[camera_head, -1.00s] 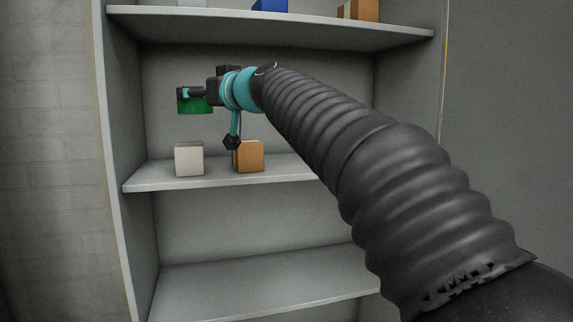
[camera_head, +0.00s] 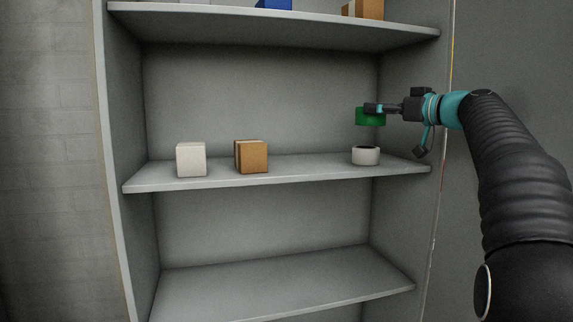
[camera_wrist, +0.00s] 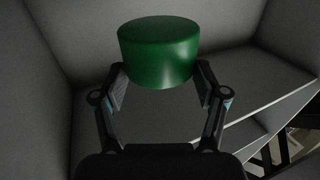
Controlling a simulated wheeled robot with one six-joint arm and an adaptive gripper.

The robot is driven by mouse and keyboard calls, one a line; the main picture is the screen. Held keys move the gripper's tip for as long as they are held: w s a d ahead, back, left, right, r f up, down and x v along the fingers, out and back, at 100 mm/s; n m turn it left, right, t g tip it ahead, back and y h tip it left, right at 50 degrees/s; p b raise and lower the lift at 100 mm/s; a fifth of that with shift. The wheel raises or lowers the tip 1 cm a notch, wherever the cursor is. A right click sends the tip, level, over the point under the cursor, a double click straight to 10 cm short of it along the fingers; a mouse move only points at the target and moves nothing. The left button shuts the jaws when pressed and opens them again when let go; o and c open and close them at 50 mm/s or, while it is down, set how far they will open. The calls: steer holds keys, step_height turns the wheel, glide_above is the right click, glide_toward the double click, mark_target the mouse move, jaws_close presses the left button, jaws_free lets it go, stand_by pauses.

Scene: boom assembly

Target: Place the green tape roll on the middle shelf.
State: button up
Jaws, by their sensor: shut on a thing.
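The green tape roll (camera_head: 369,117) is held in my gripper (camera_head: 377,108) at the right side of the shelf unit. It is in the air above the middle shelf (camera_head: 310,168), over a white tape roll (camera_head: 366,155) on that shelf. In the wrist view the green roll (camera_wrist: 158,53) is upright between the two fingers of my gripper (camera_wrist: 160,85), which are shut on it. The shelf surface shows below and to the right of it.
A white box (camera_head: 191,160) and a brown box (camera_head: 252,157) stand on the left half of the middle shelf. Free room lies between the brown box and the white roll. The upper shelf (camera_head: 280,25) is above, and the right side wall (camera_head: 407,100) is close to my gripper.

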steer(key=s, duration=0.2)
glide_above(334, 168)
step_height(334, 168, down, 7)
steer(key=shift+r, duration=0.15)
steer(key=shift+f, duration=2)
steer(key=shift+f+b, duration=0.2)
steer(key=shift+b, duration=0.15)
steer(key=o, duration=1.2)
steer(key=shift+o, duration=0.2)
